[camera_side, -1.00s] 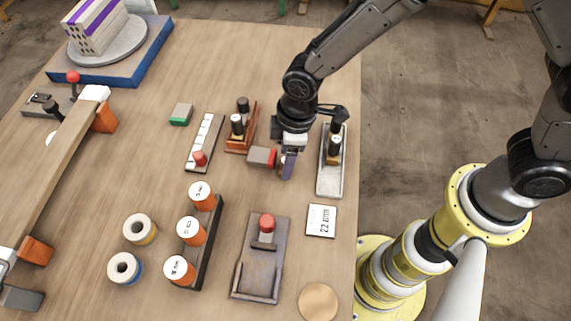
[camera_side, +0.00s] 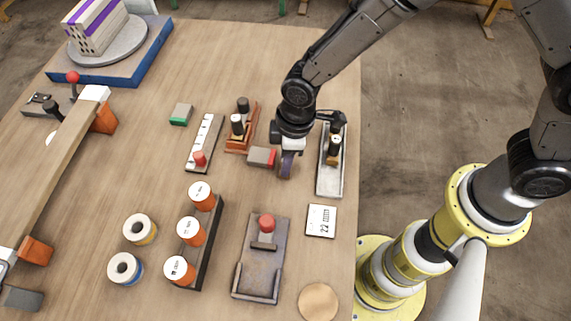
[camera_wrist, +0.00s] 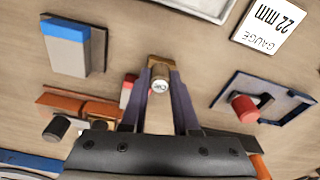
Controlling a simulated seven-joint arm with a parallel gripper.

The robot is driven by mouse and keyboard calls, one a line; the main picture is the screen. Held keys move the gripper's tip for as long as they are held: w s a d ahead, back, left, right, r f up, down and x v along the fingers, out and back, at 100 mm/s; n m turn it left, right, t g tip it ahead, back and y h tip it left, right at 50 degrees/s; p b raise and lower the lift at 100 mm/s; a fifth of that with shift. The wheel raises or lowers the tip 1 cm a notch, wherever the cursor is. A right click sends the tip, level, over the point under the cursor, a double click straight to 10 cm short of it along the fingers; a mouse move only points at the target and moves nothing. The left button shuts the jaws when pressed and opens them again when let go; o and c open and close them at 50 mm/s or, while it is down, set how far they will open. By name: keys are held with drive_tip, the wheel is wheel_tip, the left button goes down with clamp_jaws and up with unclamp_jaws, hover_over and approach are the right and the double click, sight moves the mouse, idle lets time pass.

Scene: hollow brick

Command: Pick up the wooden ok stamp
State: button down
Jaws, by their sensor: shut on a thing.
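The wooden ok stamp (camera_wrist: 159,73) shows in the wrist view as a small brown block with a round handle and a white lettered top. My gripper (camera_wrist: 160,78) has its two purple fingers shut on it, one on each side. In the side view my gripper (camera_side: 286,168) points down near the table, and its fingers mostly hide the stamp there. I cannot tell whether the stamp touches the table.
A grey block with a red end (camera_side: 262,157) lies close left of my fingers. A pale tray (camera_side: 329,180) is to the right. A gauge card (camera_side: 321,221) and red-knobbed holder (camera_side: 262,265) lie in front.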

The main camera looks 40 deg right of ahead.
drive_tip(key=shift+r, duration=0.15)
drive_tip(key=shift+r, duration=0.6)
drive_tip(key=s+d+r, duration=0.8)
drive_tip(key=s+r, duration=0.3)
drive_tip(key=shift+d+r, duration=0.25)
drive_tip(key=shift+d, duration=0.05)
